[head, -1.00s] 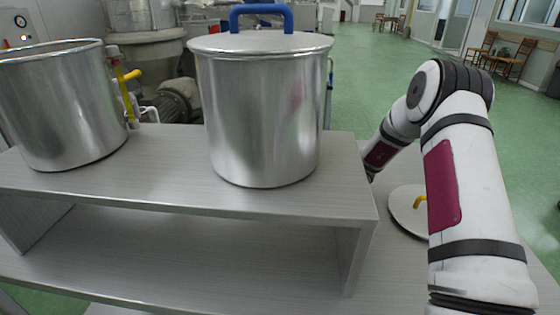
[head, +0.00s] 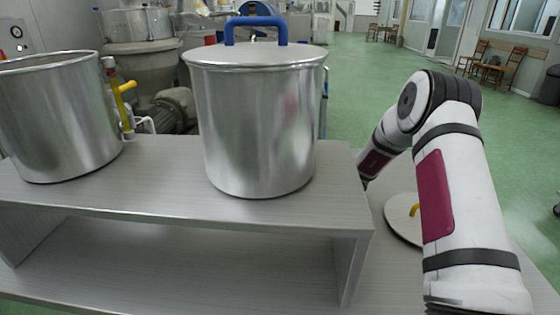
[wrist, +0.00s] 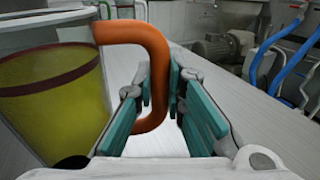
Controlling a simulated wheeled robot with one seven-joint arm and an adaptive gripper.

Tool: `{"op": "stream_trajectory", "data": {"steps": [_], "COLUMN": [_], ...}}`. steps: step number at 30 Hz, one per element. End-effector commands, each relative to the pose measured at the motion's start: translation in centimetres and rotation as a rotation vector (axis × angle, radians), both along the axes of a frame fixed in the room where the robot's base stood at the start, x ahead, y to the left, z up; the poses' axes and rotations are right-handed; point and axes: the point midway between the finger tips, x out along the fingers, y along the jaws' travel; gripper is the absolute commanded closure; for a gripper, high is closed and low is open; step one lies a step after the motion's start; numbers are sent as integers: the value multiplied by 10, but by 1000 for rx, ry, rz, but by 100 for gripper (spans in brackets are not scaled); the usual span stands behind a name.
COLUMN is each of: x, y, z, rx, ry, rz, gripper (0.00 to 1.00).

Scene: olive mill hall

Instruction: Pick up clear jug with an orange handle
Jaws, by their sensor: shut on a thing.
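The clear jug (wrist: 58,95) stands at the left of the wrist view, with yellow-green contents and a dark red band near its upper part. Its orange handle (wrist: 150,48) curves out to the right and down between my fingers. My gripper (wrist: 162,95) has its teal pads on both sides of the handle's upright part and is shut on it. Whether the jug's base touches the surface cannot be told. The jug and my gripper are hidden in the head view, behind the shelf and pots.
A lidded metal pot (head: 258,125) with a blue handle and an open metal pot (head: 58,115) stand on a raised grey shelf (head: 160,195). A round lid (head: 400,222) with a yellow knob lies on the lower surface at right. Blue and grey machinery (wrist: 225,48) stands beyond the table.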

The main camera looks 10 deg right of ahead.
Motion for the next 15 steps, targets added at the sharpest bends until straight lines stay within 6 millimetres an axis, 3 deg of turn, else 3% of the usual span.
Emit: {"op": "stream_trajectory", "data": {"steps": [15], "x": [0], "y": [0], "z": [25], "rx": [2], "ry": [-3], "rz": [0], "gripper": [100]}}
